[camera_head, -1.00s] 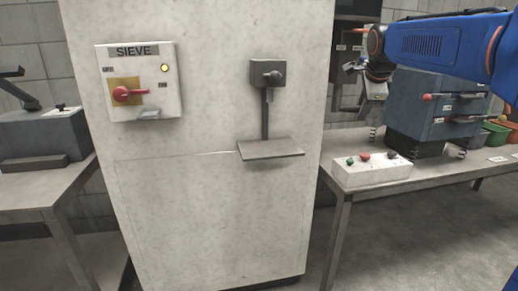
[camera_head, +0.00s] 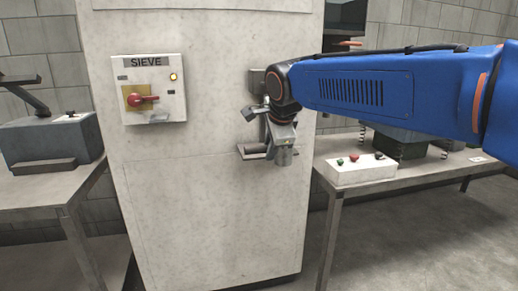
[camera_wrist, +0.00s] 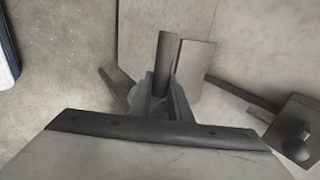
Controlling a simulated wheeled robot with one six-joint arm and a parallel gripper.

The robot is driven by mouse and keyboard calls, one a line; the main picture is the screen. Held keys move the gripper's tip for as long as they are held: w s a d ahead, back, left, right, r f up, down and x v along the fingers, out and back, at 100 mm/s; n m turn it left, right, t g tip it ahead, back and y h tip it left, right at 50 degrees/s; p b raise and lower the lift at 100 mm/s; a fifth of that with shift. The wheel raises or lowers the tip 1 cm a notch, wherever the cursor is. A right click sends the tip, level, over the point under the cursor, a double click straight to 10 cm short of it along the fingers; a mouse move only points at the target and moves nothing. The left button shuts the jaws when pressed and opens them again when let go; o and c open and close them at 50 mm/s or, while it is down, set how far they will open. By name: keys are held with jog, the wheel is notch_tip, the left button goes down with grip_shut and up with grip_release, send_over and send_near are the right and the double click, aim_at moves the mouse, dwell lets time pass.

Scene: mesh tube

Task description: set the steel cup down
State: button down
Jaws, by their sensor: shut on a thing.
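My gripper (camera_head: 281,157) is in front of the grey cabinet, at the small shelf (camera_head: 245,154) under the tap-like fitting. In the wrist view my gripper (camera_wrist: 160,98) is shut on a dark grey metal piece, which I take for the steel cup (camera_wrist: 164,55). It shows as a narrow upright shape between and beyond the fingers. The shelf plate (camera_wrist: 194,68) shows just right of it. In the head view my gripper and wrist hide most of the cup and part of the shelf. I cannot tell whether the cup touches the shelf.
The fitting (camera_wrist: 296,130) and its post (camera_wrist: 240,92) stand close to the right of my gripper in the wrist view. The SIEVE switch box (camera_head: 149,90) is on the cabinet. A button box (camera_head: 360,171) is on the right table; a grey-blue machine (camera_head: 48,140) is on the left one.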

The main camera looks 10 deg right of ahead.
jog(key=shift+w+a+f, duration=0.1)
jog(key=shift+w+a, duration=0.05)
jog(key=shift+a, duration=0.05)
jog(key=w, duration=1.4)
jog(key=shift+w, duration=0.3)
jog(key=shift+w+f, duration=0.2)
jog(key=shift+w, duration=0.5)
jog(key=shift+w+f, duration=0.2)
jog(key=shift+w, duration=0.5)
jog(key=shift+f, duration=0.3)
jog(key=shift+f, duration=0.1)
jog(key=c, duration=1.6)
grip_release()
jog(key=shift+c, duration=0.2)
